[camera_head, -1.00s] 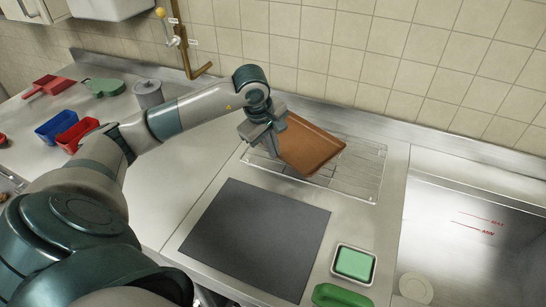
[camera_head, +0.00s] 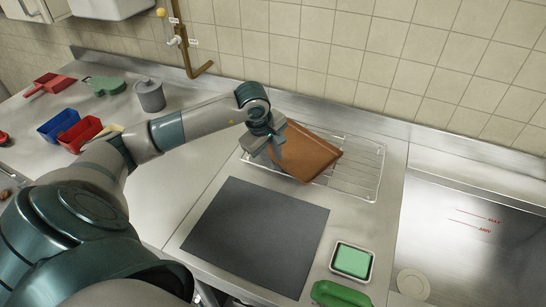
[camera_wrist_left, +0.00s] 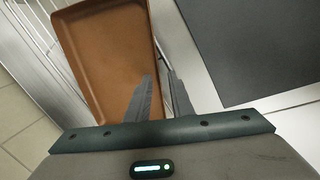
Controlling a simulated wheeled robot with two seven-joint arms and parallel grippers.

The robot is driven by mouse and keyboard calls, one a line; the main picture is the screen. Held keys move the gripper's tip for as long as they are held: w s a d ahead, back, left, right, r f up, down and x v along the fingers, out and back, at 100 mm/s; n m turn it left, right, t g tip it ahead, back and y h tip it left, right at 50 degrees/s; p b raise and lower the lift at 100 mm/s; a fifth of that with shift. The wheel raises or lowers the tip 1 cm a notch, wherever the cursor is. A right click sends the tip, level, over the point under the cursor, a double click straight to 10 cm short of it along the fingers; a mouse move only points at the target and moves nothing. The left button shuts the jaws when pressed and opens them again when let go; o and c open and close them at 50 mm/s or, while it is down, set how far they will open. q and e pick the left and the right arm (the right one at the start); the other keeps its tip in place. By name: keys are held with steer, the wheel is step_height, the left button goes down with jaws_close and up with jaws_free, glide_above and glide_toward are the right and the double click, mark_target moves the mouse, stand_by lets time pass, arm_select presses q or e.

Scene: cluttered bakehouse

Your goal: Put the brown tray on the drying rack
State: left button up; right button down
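The brown tray (camera_head: 308,153) is over the left part of the wire drying rack (camera_head: 358,174) in the head view, slanted relative to it. It looks tilted; I cannot tell whether it touches the wires. My left gripper (camera_head: 270,153) is at the tray's left side. In the left wrist view the fingers (camera_wrist_left: 160,88) straddle the rim of the tray (camera_wrist_left: 108,55), one inside and one outside, and look shut on it. Some of the rack (camera_wrist_left: 40,30) shows beside the tray there. The arm hides part of the rack's left end. My right gripper is not in view.
A dark mat (camera_head: 255,235) lies in front of the rack. A small tray with a green block (camera_head: 352,261) and a green object (camera_head: 338,294) are at front right. A sink (camera_head: 475,235) is right. Red (camera_head: 80,134) and blue (camera_head: 58,125) bins and a grey canister (camera_head: 150,95) stand left.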

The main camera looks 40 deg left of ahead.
arm_select(q)
steer(key=shift+r, duration=0.3)
steer(key=b+v, duration=0.3)
steer(key=v, duration=0.8)
steer(key=shift+r, duration=0.25)
steer(key=shift+s, duration=0.15)
stand_by(0.4)
